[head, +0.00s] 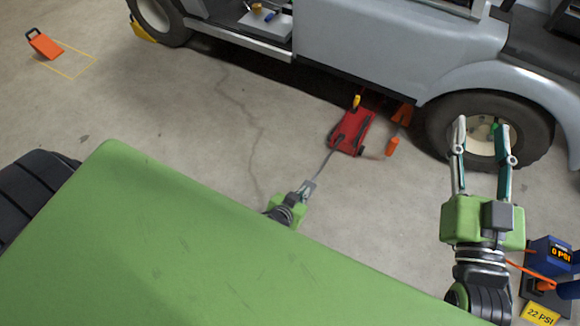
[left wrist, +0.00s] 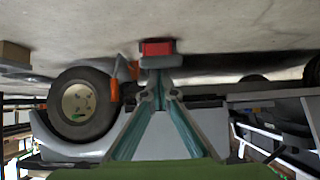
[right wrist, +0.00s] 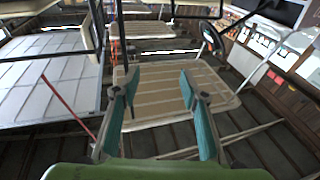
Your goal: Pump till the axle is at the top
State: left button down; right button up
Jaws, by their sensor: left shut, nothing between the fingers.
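A red floor jack (head: 351,131) stands beside and partly under the cart's side, and its red body shows in the left wrist view (left wrist: 157,47). A thin grey handle (head: 325,161) runs from it toward my left gripper (head: 308,187). My left gripper is shut with nothing between its fingers, at the near end of the handle; whether it touches the handle I cannot tell. My right gripper (head: 482,123) is open and empty, raised in front of the cart's wheel (head: 488,128). The axle itself is hidden behind the wheel and body.
The grey cart (head: 370,45) fills the back. A blue gauge unit (head: 549,251) reads 0 PSI. The floor left of the jack is clear.

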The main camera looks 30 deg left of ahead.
pick_arm(q)
jog(key=s+f+p+v, duration=0.1)
jog(key=f+p+v, duration=0.1)
jog(key=v, duration=0.7)
jog(key=shift+s+r+p, duration=0.3)
jog(key=shift+s+p, duration=0.2)
jog(key=shift+p, duration=0.2)
pick_arm(e)
jog(key=s+d+f+g+h, duration=0.1)
jog(key=s+d+f+g, duration=0.1)
jog(key=f+g, duration=0.3)
jog(key=s+d+f+g+h, duration=0.2)
jog(key=s+f+g, duration=0.2)
jog(key=f, duration=0.8)
jog(key=shift+s+f+g, duration=0.3)
jog(key=shift+s+g, duration=0.1)
